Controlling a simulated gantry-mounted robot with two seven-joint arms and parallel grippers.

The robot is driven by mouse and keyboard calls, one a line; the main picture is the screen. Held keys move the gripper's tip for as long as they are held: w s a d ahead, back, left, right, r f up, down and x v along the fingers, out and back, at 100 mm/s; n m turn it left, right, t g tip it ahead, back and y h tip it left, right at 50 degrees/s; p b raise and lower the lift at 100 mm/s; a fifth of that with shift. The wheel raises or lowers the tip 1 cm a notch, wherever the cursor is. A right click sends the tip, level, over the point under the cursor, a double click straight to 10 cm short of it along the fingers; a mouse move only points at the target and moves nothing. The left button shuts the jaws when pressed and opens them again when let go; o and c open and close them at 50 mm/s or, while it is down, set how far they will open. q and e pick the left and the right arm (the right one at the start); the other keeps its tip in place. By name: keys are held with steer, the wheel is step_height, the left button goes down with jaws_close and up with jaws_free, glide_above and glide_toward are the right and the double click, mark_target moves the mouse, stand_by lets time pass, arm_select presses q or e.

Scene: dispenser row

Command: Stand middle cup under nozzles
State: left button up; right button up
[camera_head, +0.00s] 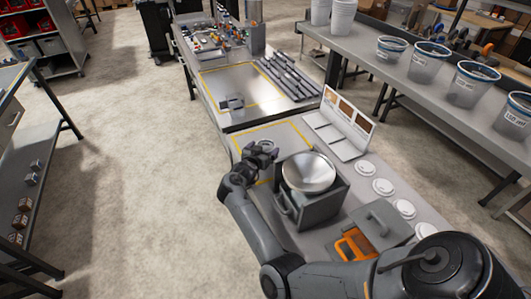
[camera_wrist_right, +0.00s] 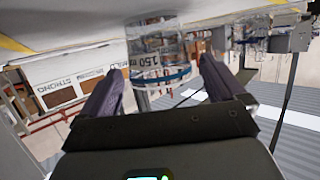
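A clear cup (camera_wrist_right: 160,55) marked "150" with a blue rim band shows in the right wrist view, which is turned upside down. Its base end meets the pale work surface (camera_wrist_right: 60,20). My right gripper (camera_wrist_right: 162,68) has its two fingers apart, one on each side of the cup, with a small gap showing on both sides. In the head view my right gripper (camera_head: 262,149) is low over the yellow-outlined area of the bench, and the cup there is mostly hidden by the fingers. My left gripper is not in view. I cannot make out any nozzles.
A grey box with a round metal bowl (camera_head: 308,172) stands close to the right gripper. A white panel (camera_head: 345,120), round white lids (camera_head: 375,187) and an orange item (camera_head: 354,245) lie on the bench. Several labelled cups (camera_head: 468,85) stand on the right shelf.

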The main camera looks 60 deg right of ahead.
steer(key=c, duration=0.9)
steer(key=shift+r, duration=0.1)
steer(key=shift+c, duration=0.2)
